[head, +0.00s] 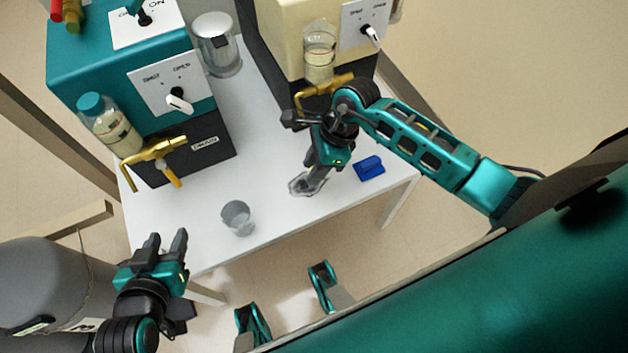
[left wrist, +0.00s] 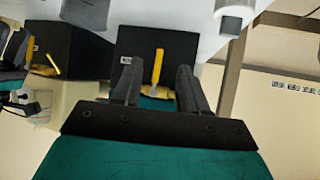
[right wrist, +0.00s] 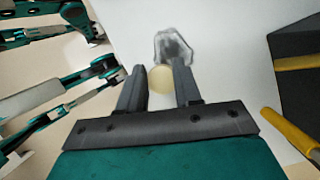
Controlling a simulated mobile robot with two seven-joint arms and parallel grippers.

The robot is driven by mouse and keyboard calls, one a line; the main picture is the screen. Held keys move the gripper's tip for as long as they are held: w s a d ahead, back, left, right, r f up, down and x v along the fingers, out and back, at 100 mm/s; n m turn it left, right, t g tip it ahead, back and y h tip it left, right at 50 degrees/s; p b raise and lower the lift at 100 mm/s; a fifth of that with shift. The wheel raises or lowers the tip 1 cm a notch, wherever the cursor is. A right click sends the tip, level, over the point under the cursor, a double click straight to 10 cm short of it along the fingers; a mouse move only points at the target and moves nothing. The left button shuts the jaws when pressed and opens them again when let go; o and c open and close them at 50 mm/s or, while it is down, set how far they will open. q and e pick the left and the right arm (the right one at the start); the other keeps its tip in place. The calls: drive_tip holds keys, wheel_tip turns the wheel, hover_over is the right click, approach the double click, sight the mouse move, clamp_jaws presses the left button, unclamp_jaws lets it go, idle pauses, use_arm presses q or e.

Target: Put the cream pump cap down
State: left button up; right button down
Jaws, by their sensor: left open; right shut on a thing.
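The cream pump cap (right wrist: 161,79) is a small round cream piece between the fingers of my right gripper (right wrist: 158,75) in the right wrist view. The right gripper (head: 313,182) is shut on it, low over the front of the white table in the head view, where the fingers hide the cap. A clear, grey-edged object (right wrist: 172,46) lies just beyond the fingertips; it also shows in the head view (head: 297,184). The cream pump (head: 293,28) stands behind, with a clear bottle (head: 319,50) on its front. My left gripper (head: 165,242) is open and empty, off the table's front left.
The white table (head: 270,150) has free room in its middle. A clear cup (head: 238,217) stands near the front edge, and a blue block (head: 369,168) lies right of my gripper. A teal pump (head: 120,75) with a brass tap (head: 155,150) and a metal cylinder (head: 217,45) stand behind.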

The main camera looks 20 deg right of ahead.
sight(309, 190)
wheel_tip(309, 190, down, 2)
wheel_tip(309, 190, down, 4)
drive_tip(key=shift+r+b, duration=0.25)
drive_tip(key=shift+b, duration=0.4)
drive_tip(key=shift+f, duration=0.6)
drive_tip(key=c, duration=1.1)
unclamp_jaws()
drive_tip(key=shift+r, duration=0.1)
drive_tip(key=o, duration=0.3)
use_arm(q)
drive_tip(key=shift+w+d+f, duration=0.25)
drive_tip(key=shift+d, duration=0.1)
